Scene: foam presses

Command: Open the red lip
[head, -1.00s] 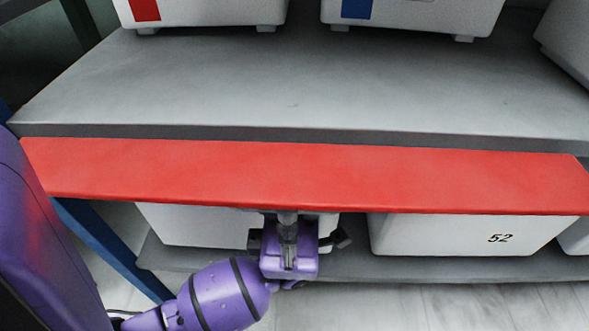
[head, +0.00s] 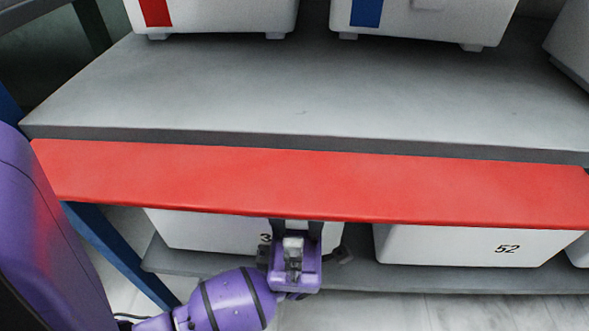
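The red lip (head: 300,184) is a long flat strip along the front edge of the grey shelf, running across the head view. My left gripper (head: 296,226) is below the middle of the lip, pointing up at its lower edge. Its two dark fingers stand apart with a gap between them, so it looks open. The fingertips end at or behind the lip's edge; I cannot tell whether they touch it. Nothing shows between the fingers. My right gripper is not in view.
The grey shelf (head: 290,95) is bare in front of two white machines, one with a red mark (head: 156,12) and one with a blue mark (head: 366,12). White bins, one marked 52 (head: 470,245), stand beneath the lip. A blue post (head: 120,255) is at left.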

